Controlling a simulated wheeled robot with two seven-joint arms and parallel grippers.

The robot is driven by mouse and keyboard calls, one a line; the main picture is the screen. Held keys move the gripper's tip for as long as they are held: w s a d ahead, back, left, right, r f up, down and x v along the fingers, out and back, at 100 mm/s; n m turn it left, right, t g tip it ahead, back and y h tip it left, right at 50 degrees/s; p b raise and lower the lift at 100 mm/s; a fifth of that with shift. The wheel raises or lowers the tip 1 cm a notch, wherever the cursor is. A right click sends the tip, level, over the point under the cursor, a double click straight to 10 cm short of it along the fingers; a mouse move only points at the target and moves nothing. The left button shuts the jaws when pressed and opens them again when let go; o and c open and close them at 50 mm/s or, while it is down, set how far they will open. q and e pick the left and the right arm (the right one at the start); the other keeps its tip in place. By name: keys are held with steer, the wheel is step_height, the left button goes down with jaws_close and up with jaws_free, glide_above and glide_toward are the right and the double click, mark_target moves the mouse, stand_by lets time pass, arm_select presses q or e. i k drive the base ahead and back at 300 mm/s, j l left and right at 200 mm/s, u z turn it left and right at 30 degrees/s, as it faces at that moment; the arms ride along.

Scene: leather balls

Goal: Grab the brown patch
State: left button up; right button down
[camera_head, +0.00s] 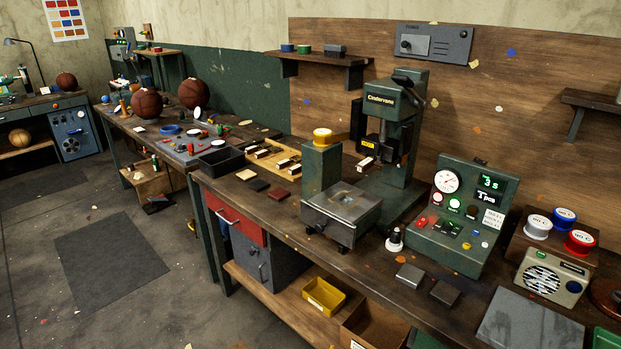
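Three small flat patches lie in a row on the wooden workbench (232,188), left of the green press. The nearest is a dark reddish-brown patch (277,194), the closest match to the brown patch. A black patch (258,185) lies behind it, and a tan patch (246,174) lies farther back. The brown patch lies flat, apart from the black one, with nothing on top of it. Neither of my grippers shows in the head view.
A green press (393,130) and a metal plate fixture (341,205) stand right of the patches. A black tray (221,161) and a wooden rack (273,156) lie behind. A control box (462,215) is farther right. Open floor lies left of the bench.

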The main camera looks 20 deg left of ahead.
mark_target(278, 194)
steer(key=j+z, duration=0.1)
steer(key=z, duration=0.25)
steer(key=i+j+z, duration=0.1)
steer(key=z, duration=0.2)
steer(key=i+j+z, duration=0.1)
steer(key=j+z, duration=0.25)
steer(key=j, duration=0.55)
steer(key=j+z, duration=0.4)
steer(key=j, duration=0.5)
